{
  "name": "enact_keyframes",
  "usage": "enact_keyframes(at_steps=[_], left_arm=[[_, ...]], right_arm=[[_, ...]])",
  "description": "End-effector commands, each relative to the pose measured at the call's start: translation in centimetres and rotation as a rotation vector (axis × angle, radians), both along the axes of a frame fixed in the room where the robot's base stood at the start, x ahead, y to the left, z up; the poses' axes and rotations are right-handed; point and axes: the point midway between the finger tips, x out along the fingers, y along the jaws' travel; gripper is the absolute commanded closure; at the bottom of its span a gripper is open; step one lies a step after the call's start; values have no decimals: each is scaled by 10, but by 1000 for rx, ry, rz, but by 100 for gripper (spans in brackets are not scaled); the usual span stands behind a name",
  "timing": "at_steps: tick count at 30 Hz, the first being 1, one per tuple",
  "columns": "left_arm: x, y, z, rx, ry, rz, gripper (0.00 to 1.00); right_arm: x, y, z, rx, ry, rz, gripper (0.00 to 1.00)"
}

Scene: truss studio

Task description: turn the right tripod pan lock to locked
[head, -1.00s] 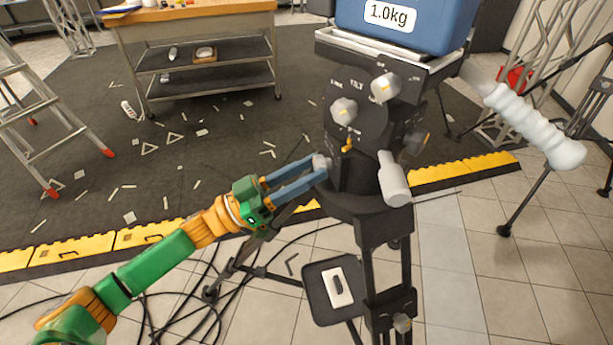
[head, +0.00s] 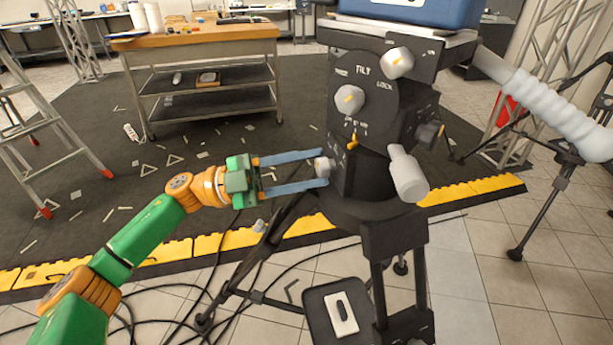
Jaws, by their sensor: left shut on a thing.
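The black tripod head (head: 372,130) stands right of centre, with a face marked TILT and LOCK. A small grey knob (head: 321,168) sticks out of the left side of its lower part, by small markings too small to read; I take it for the pan lock. My left gripper (head: 318,170) reaches in from the left, level, with its two blue-grey fingers shut on this knob. The fingers partly hide it, so its turn position cannot be told. Two light knobs (head: 349,99) with yellow marks sit higher on the head. My right gripper is not in view.
A blue case (head: 420,10) rests on top of the head. A grey cylinder handle (head: 408,175) and a white ribbed pan bar (head: 545,100) stick out to the right. Tripod legs, black cables (head: 270,260) and a yellow-edged mat (head: 225,240) lie below. A wooden-topped cart (head: 195,42) stands behind.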

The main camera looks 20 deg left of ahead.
Motion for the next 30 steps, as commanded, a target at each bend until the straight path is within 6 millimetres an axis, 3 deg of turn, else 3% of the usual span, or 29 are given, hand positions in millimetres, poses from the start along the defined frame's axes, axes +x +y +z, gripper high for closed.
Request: enact_keyframes(at_steps=[15, 30], left_arm=[[2, 1, 3, 196, -290, 0, 100], [2, 1, 4, 244, -360, 0, 100]], right_arm=[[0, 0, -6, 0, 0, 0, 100], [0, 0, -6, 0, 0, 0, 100]])
